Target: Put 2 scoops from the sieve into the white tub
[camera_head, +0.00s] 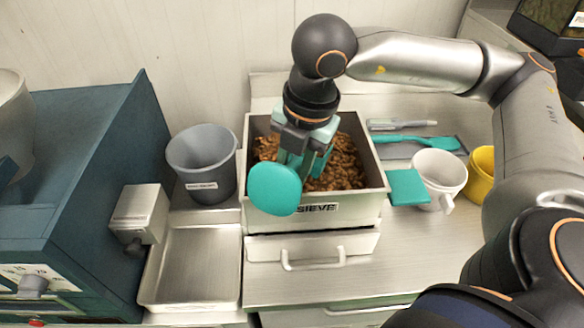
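The sieve (317,212) is a box with a "SIEVE" label, filled with brown nut-like pieces (345,165). My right gripper (302,158) comes down over it from the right arm and is shut on a teal scoop (275,189). The scoop's rounded teal part hangs in front of the fingers, over the sieve's front left. Its inside is turned away, so I cannot tell whether it holds anything. The white tub (438,178) stands to the right of the sieve; its inside looks empty. My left gripper is not in view.
A grey bucket (203,162) and a metal tray (197,268) are left of the sieve, beside a blue machine (80,190). A teal square piece (408,187) lies beside the white tub. A yellow tub (482,172) is further right. A teal brush-like tool (425,143) lies behind.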

